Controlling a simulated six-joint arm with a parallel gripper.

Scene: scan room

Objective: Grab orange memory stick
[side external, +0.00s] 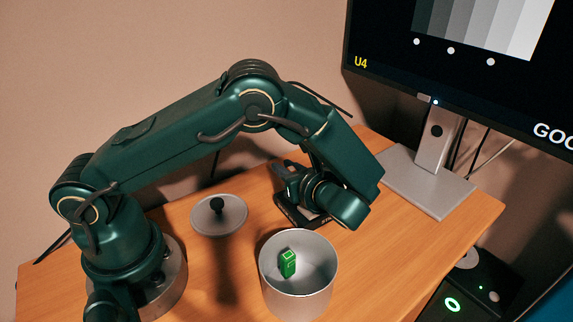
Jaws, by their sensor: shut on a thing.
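My gripper (284,174) is at the end of the bent arm, low over the table behind the metal pot, close to a dark flat item (291,214). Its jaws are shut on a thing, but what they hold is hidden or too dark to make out. I see no orange memory stick in this view. A green, block-shaped memory stick (287,264) stands inside the open metal pot (327,280), apart from my gripper.
A round metal lid (236,217) with a black knob lies on the wooden table (393,255) left of the gripper. A monitor (480,80) on a metal stand (428,184) is at the right. Bare table lies right of the pot.

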